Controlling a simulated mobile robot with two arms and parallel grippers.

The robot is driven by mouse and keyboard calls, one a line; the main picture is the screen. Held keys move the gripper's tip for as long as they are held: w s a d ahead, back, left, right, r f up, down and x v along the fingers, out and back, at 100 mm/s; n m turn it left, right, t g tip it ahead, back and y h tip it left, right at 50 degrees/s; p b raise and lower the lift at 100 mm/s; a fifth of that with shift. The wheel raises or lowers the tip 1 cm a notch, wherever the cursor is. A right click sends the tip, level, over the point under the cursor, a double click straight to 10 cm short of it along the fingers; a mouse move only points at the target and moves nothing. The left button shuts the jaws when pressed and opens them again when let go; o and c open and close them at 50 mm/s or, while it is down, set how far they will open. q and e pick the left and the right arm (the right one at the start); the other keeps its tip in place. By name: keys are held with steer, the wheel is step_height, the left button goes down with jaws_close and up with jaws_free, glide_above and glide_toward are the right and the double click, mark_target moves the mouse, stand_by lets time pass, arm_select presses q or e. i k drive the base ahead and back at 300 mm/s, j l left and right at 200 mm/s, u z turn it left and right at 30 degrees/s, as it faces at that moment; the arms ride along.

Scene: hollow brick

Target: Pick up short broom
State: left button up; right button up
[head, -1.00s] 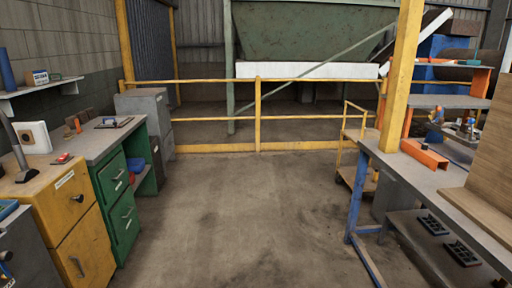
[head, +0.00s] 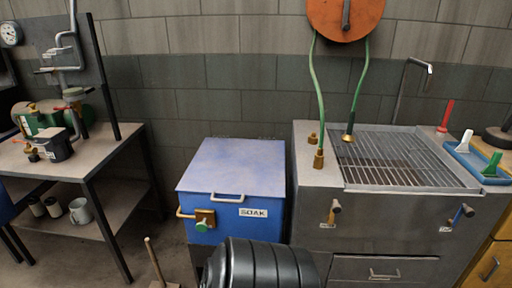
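A thin wooden stick (head: 154,262) stands nearly upright, slightly tilted, on the floor at the bottom of the head view, left of the blue box. It may be the handle of the short broom; its lower end is cut off by the frame edge, so I cannot tell for sure. Neither of my grippers is in view.
A blue lidded box marked SOAK (head: 240,170) stands against the wall, with a black ribbed drum (head: 262,265) before it. A metal sink unit (head: 365,218) is at right, with a blue tray (head: 464,156) of brushes. A workbench (head: 105,160) is at left.

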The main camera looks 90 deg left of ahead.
mark_target(157, 269)
steer(key=u, duration=3.75)
steer(key=k+z, duration=0.15)
